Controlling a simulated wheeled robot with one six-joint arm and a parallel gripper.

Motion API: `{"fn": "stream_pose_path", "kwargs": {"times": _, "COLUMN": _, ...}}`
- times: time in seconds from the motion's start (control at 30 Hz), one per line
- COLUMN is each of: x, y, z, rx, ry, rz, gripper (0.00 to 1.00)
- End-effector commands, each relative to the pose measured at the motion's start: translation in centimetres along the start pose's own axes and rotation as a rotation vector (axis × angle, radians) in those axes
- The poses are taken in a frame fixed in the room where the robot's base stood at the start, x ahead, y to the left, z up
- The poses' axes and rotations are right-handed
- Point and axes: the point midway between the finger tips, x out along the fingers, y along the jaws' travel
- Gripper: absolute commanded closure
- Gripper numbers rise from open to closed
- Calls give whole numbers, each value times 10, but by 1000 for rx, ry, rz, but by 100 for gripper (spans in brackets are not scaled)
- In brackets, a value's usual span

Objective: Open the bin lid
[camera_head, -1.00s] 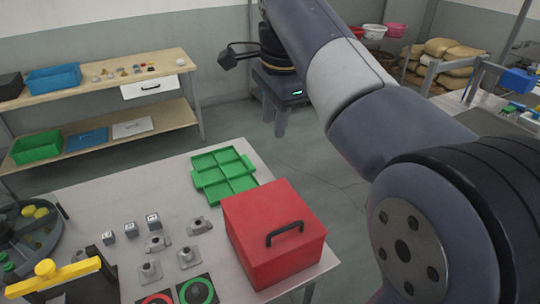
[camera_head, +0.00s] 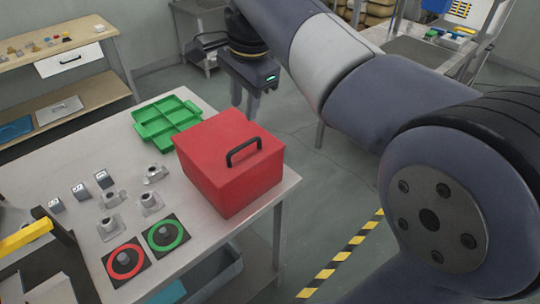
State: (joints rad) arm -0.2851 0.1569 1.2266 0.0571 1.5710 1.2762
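The red bin (camera_head: 225,190) stands on the near table by its right edge. Its red lid (camera_head: 205,135) is flat on top and closed, with a black bar handle (camera_head: 243,149) standing up from it. My gripper (camera_head: 246,98) is beyond the bin in the picture, above and behind the lid, pointing down. It is apart from the handle. Its two fingers show with a gap between them, and nothing shows in it.
A green divided tray (camera_head: 168,118) lies behind the bin. Several grey metal parts (camera_head: 150,203) and two ring-marked pads, red (camera_head: 125,262) and green (camera_head: 165,233), lie left and in front. A yellow-handled thing (camera_head: 25,237) stands at the left. Floor is open right of the table.

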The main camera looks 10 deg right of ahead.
Motion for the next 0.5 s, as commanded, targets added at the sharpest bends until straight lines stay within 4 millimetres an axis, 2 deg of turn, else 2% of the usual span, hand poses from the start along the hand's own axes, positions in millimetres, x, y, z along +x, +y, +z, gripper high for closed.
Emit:
{"fn": "stream_pose_path", "kwargs": {"times": 0.23, "x": 24, "y": 0, "z": 4, "rx": -14, "ry": -4, "rz": 2, "gripper": 68}}
{"fn": "stream_pose_path", "kwargs": {"times": 0.5, "x": 75, "y": 0, "z": 4, "rx": -12, "ry": -4, "rz": 4, "gripper": 68}}
